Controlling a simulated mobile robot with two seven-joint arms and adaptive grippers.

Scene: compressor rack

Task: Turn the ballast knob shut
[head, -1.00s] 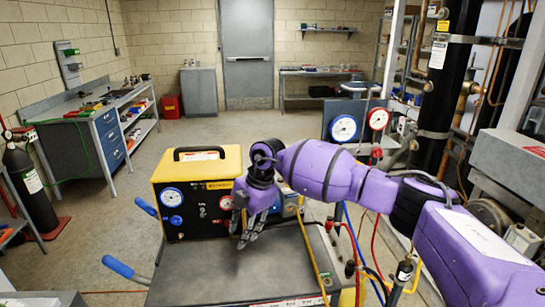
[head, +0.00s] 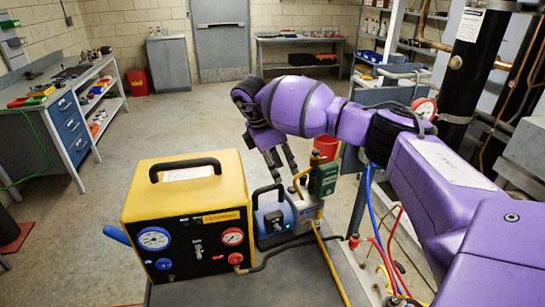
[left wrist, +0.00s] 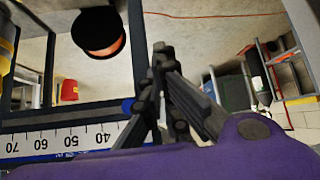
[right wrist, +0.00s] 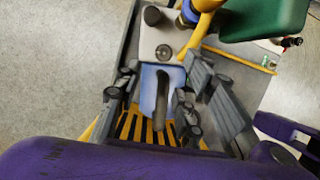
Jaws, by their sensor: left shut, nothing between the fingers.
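A blue and grey pump (head: 282,220) stands right of the yellow case. The right wrist view shows its metal top from above, with a dark round knob (right wrist: 153,15) and a round fitting (right wrist: 164,52); I cannot tell which, if either, is the ballast knob. My right gripper (head: 283,165) is above and behind the pump in the head view. My left gripper (left wrist: 160,62) is shut and empty, outside the head view.
The yellow case (head: 188,190) with gauges stands close left of the pump. Open floor (head: 190,115) lies behind.

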